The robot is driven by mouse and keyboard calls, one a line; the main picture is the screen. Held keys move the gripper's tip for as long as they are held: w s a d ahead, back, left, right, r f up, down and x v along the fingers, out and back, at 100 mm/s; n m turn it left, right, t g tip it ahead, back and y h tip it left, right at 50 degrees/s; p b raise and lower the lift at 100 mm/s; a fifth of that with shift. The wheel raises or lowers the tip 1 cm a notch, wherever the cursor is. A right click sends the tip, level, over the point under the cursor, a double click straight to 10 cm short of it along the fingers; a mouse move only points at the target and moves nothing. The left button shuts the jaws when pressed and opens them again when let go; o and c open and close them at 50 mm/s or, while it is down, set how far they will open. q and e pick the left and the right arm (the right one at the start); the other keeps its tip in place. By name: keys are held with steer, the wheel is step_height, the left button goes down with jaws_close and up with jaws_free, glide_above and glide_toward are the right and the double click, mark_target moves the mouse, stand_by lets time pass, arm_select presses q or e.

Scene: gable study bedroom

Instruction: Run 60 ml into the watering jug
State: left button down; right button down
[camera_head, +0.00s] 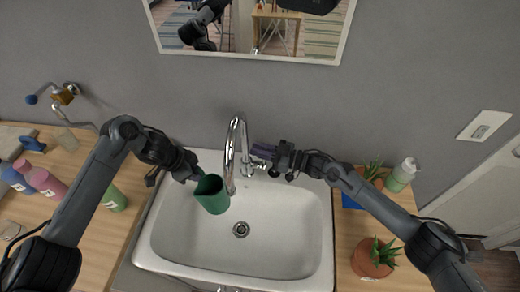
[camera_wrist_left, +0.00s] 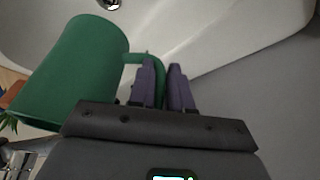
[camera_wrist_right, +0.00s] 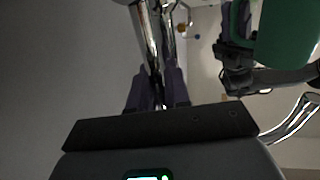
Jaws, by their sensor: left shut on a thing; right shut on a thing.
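The green watering jug (camera_head: 213,198) is in the air over the sink, left of the chrome tap (camera_head: 230,160). My left gripper (camera_head: 193,170) is shut on its handle; the jug also shows in the left wrist view (camera_wrist_left: 75,70). The spout's end appears close to the jug's right rim; I cannot tell whether it is over the opening. No water stream shows. My right gripper (camera_head: 260,152) is at the tap's right side. In the right wrist view its fingers (camera_wrist_right: 157,88) are shut on a chrome part of the tap, apparently the lever. The jug's inside and water level cannot be made out.
The white sink basin (camera_head: 290,225) looks empty, with a drain (camera_head: 241,230) in its floor. Potted plants (camera_head: 372,258) and a pale green bottle (camera_head: 401,175) stand on the right. A mirror (camera_head: 335,50) hangs above.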

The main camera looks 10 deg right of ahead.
steer(key=shift+s+a+f+n+y, duration=0.1)
steer(key=shift+s+a+n+y, duration=0.1)
steer(key=shift+s+n, duration=0.4)
steer(key=shift+s+a+f+n+y, duration=0.1)
steer(key=shift+s+n+y, duration=0.2)
steer(key=shift+n, duration=0.4)
steer(key=shift+s+a+f+n, duration=0.15)
steer(key=shift+s+n, duration=0.25)
steer(key=shift+n, duration=0.25)
steer(key=shift+s+a+f+n, duration=0.15)
steer(key=shift+s+n, duration=0.25)
steer(key=shift+n, duration=0.2)
steer(key=shift+s+a+f+n, duration=0.15)
steer(key=shift+s+n, duration=0.25)
steer(key=shift+n, duration=0.25)
steer(key=c, duration=1.2)
jaws_free()
steer(key=shift+o, duration=0.2)
steer(key=v, duration=0.7)
steer(key=shift+s+d, duration=0.2)
steer(key=shift+f, duration=0.1)
